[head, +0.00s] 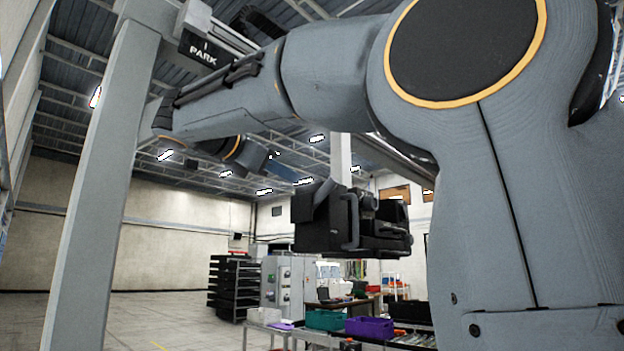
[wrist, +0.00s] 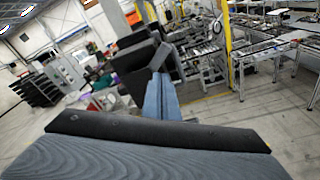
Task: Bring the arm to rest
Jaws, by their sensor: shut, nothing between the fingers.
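My arm fills the upper and right part of the head view, raised and folded over at the elbow. My gripper (head: 350,224) is the black unit hanging below the forearm, right of the picture's middle. It is shut and holds nothing. It hangs in free air, with benches visible far behind it. Its fingertips are hard to make out at this size. In the wrist view, grey and black parts of my own arm cover the bottom and centre.
A grey post (head: 102,190) stands close on the left. A black rack (head: 232,285), grey cabinets (head: 288,283), a green crate (head: 325,320) and a purple crate (head: 369,327) are farther back. The wrist view shows a yellow post (wrist: 227,35) and workbenches (wrist: 285,48). Open floor lies at left.

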